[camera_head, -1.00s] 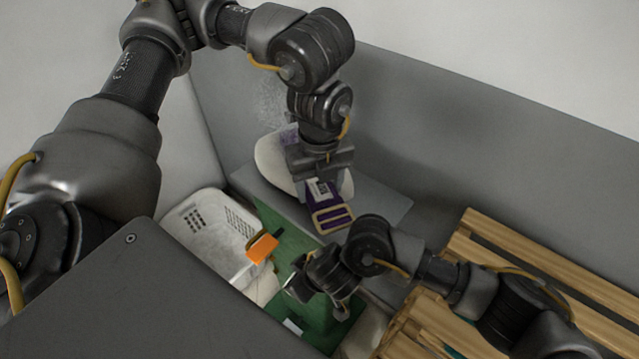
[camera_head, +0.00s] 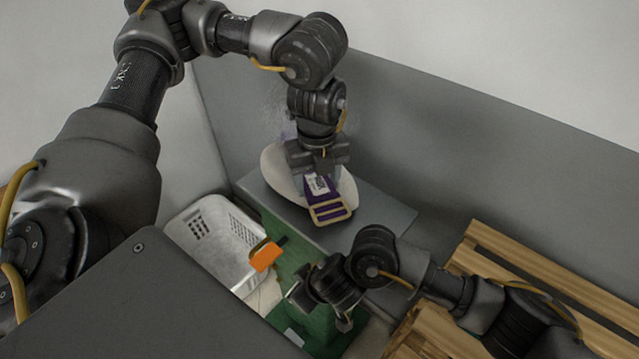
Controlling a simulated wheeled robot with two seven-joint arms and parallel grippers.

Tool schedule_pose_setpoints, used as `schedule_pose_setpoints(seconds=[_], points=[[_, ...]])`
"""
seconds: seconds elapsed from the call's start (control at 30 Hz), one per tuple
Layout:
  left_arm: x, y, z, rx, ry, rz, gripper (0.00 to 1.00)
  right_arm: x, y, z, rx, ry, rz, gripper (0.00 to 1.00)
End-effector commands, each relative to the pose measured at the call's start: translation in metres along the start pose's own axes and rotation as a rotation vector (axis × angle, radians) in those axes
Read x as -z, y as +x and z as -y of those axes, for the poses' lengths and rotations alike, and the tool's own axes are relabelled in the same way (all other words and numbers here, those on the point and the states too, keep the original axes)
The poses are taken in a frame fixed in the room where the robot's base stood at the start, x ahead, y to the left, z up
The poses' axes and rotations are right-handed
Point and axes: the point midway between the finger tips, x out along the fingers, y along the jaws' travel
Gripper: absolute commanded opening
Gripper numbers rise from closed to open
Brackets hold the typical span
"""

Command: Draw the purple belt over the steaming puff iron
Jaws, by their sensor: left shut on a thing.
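The puff iron (camera_head: 272,170) is a white rounded form on a grey plate, with faint steam behind it. My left gripper (camera_head: 321,174) comes down over it and is shut on the purple belt (camera_head: 332,192). The belt's buckle end (camera_head: 330,212) hangs toward the front of the iron, with a white tag (camera_head: 318,184) on it. A bit of purple also shows behind the iron; most of the belt there is hidden by my arm. My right gripper (camera_head: 322,303) is over a green surface in front; its fingers are too unclear to tell.
A white basket (camera_head: 208,232) stands left of the iron, with an orange item (camera_head: 265,256) at its right edge. The green surface (camera_head: 291,260) lies in front. A slatted wooden bench (camera_head: 545,280) is at right. The grey plate (camera_head: 378,212) is bare right of the iron.

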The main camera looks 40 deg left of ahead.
Motion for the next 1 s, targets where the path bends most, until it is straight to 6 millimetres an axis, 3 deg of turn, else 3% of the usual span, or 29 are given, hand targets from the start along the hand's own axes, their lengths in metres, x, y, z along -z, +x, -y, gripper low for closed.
schedule_pose_setpoints(seconds=[0.63, 1.0], points=[[-0.018, 0.003, -0.002, -0.007, -0.005, 0.003, 0.33, -0.002, 0.001, 0.000, 0.000, -0.001, 0.004, 0.00], [-0.017, -0.020, -0.001, -0.002, -0.002, 0.002, 0.33, -0.001, 0.001, 0.000, -0.001, 0.000, 0.002, 0.00]])
